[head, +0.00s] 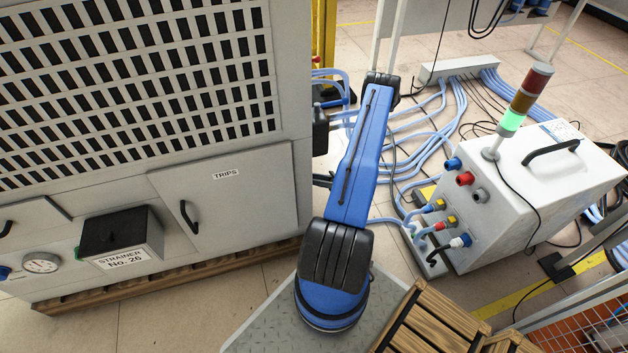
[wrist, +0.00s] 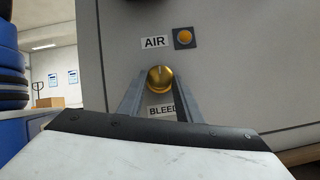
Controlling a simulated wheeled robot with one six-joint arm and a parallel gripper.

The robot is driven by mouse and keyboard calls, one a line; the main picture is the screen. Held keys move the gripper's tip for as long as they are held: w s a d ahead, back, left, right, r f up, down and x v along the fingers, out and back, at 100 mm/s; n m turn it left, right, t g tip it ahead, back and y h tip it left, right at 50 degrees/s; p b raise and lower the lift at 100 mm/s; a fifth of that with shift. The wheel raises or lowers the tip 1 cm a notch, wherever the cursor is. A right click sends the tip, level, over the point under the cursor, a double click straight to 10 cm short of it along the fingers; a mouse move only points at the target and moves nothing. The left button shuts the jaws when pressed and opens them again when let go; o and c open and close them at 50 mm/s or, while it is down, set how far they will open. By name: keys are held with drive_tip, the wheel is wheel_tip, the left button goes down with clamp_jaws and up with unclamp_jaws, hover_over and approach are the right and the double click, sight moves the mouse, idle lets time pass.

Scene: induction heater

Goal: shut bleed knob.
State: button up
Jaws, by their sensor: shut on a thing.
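The bleed knob (wrist: 160,78) is a round brass knob on a pale grey panel, in the middle of the wrist view. A label reading BLEED (wrist: 162,111) sits just below it, partly covered by a finger. My gripper (wrist: 160,88) is at the knob, with one grey finger on each side of it, shut on it. The knob's stem and the exact finger contact are hidden. In the head view my blue arm reaches away, and neither the gripper nor the knob shows there.
An amber AIR lamp (wrist: 185,37) sits above the knob. In the head view, a large grey cabinet (head: 225,215) with a black strainer box (head: 115,228) stands left. A white unit (head: 535,185) with a signal tower stands right. Blue hoses (head: 460,100) cover the floor behind.

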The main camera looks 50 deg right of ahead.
drive_tip(key=shift+n+g+y, duration=0.4)
drive_tip(key=shift+n+g, duration=0.1)
drive_tip(key=shift+n, duration=0.4)
drive_tip(key=shift+a+n, duration=0.1)
drive_tip(key=shift+n, duration=0.2)
drive_tip(key=o, duration=1)
drive_tip(key=shift+o, duration=0.2)
